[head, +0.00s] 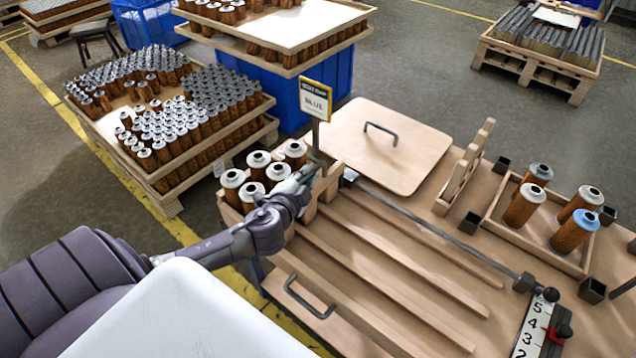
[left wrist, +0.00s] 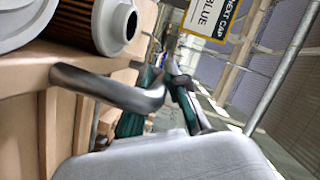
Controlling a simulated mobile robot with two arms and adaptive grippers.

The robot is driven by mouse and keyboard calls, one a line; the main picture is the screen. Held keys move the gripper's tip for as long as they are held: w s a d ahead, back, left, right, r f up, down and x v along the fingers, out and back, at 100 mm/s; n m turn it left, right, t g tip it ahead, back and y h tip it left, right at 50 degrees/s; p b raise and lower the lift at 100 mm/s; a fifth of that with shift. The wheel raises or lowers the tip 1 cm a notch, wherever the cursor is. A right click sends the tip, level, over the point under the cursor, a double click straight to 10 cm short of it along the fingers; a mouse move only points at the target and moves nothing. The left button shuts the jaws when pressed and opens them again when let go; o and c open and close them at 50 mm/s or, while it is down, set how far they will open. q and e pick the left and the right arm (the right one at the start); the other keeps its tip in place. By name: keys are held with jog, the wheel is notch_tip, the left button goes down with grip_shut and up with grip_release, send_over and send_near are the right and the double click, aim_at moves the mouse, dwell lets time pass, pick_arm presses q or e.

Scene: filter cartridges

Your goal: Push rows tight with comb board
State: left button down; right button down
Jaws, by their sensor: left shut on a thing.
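The exact finger contact is hard to see. My right gripper is not in view.
Wooden rails (head: 400,262) form empty channels across the bench. A flat lid with a handle (head: 392,147) lies behind. A tray (head: 492,222) at the right holds several cartridges, one blue-capped. A sign (head: 315,100) stands beside my gripper.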

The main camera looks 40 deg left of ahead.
pick_arm(q)
jog(key=shift+a, duration=0.4)
jog(key=c, duration=1.2)
grip_release()
jog(key=shift+d, duration=0.1)
jog(key=v, duration=1.2)
